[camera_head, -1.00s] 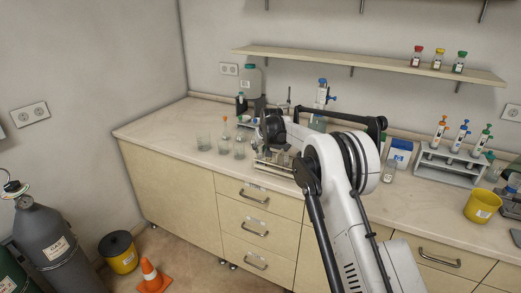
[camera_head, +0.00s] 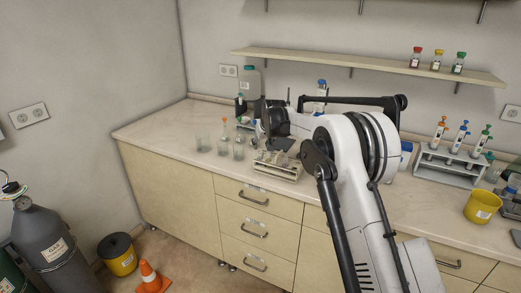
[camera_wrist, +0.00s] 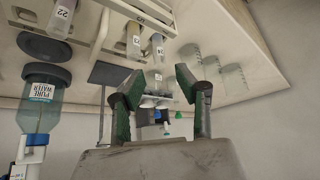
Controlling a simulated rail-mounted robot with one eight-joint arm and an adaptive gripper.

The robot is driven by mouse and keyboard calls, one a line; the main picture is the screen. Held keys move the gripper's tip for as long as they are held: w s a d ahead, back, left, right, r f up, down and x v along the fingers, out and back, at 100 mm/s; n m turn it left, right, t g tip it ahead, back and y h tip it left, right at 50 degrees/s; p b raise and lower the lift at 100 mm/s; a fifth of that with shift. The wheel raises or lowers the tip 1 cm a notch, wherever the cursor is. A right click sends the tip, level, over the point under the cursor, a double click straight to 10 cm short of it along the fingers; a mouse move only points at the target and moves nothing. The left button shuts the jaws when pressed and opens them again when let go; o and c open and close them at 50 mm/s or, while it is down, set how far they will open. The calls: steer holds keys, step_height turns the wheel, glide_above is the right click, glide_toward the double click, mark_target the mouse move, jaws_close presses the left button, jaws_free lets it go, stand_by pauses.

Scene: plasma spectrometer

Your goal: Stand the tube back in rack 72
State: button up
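A light rack (camera_head: 277,166) holding several tubes stands on the counter below my gripper (camera_head: 285,147) in the head view. In the wrist view, the rack (camera_wrist: 100,32) fills the top, with numbered clear tubes (camera_wrist: 133,42) in it. Labels such as 22 and 24 seem readable; I cannot make out 72. My gripper (camera_wrist: 160,98) shows two green-padded fingers set wide apart, with nothing visibly clamped between them. A clear vessel (camera_wrist: 185,82) appears in the gap, seemingly beyond the fingers. I cannot tell which tube is the task's tube.
Clear beakers (camera_head: 203,144) and flasks (camera_head: 239,147) stand left of the rack. The pure water bottle (camera_wrist: 41,98) is near the gripper in the wrist view. A pipette stand (camera_head: 450,168) and yellow bucket (camera_head: 482,206) are right. The counter's left front is clear.

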steer(key=s+d+r+m, duration=0.1)
steer(key=s+d+r, duration=0.4)
steer(key=s+r, duration=0.25)
steer(key=s+d+r, duration=0.5)
steer(key=s+r, duration=0.2)
steer(key=r, duration=0.2)
steer(key=s+d+r+m+h, duration=0.15)
steer(key=s+d, duration=0.25)
steer(key=s, duration=0.4)
steer(key=s+d+r, duration=0.3)
steer(key=s+d, duration=0.1)
steer(key=s, duration=0.4)
steer(key=s+d+f, duration=0.3)
steer(key=s, duration=0.7)
steer(key=s+d+f+m, duration=0.1)
steer(key=s+d+f, duration=0.2)
steer(key=s, duration=0.7)
steer(key=s+d+f+m+t+h, duration=0.1)
steer(key=s+d+f, duration=0.3)
steer(key=s, duration=0.7)
steer(key=shift+s, duration=0.1)
step_height(320, 180, down, 3)
steer(key=b, duration=0.4)
steer(key=shift+f, duration=0.15)
